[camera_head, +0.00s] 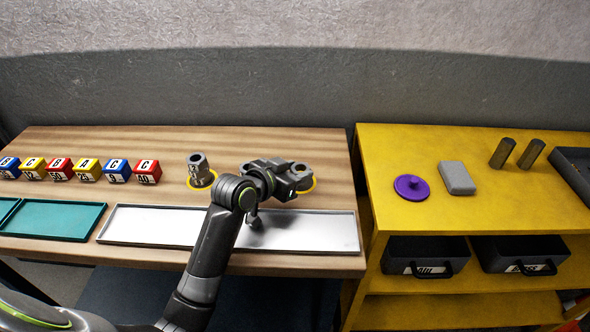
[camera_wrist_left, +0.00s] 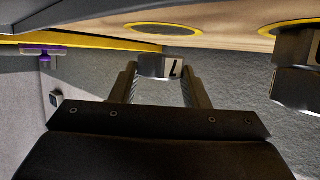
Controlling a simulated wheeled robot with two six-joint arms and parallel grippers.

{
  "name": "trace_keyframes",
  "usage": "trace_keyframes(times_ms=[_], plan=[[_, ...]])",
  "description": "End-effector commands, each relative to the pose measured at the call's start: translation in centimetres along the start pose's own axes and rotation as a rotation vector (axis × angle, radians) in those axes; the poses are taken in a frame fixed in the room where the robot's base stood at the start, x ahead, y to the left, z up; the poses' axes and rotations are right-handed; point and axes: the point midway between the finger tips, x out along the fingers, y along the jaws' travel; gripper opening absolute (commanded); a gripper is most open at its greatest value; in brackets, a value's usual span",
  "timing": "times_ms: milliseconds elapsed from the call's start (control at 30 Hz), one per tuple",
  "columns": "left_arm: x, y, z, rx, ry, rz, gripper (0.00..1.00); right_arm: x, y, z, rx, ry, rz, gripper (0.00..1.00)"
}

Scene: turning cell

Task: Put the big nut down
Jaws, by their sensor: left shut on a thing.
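My left gripper (camera_head: 292,177) is shut on a grey nut (camera_head: 301,170) at the right part of the wooden bench. The nut has a hole in its top. In the left wrist view the nut (camera_wrist_left: 160,66), with a white label, sits between the fingers of the left gripper (camera_wrist_left: 160,73). My right gripper is not in view.
Lettered blocks (camera_head: 87,170) stand in a row on the left. A white tray (camera_head: 150,225) and a teal tray (camera_head: 52,219) lie along the front.

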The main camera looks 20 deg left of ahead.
Motion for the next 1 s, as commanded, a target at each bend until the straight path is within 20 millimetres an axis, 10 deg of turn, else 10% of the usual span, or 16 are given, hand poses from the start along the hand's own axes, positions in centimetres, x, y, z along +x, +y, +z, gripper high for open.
trace_keyframes(times_ms=[333,367,500,1000], plan=[[0.3,0.0,1.0,-0.004,-0.004,0.001,0.13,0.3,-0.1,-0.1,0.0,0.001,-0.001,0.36],[0.4,0.0,1.1,-0.006,-0.007,0.001,0.45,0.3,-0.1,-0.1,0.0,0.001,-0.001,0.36],[0.4,0.1,1.3,-0.009,-0.011,0.002,0.63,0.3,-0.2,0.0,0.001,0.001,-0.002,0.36],[-0.9,0.0,0.2,-0.009,-0.011,0.002,0.63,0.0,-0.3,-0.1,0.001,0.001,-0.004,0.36]])
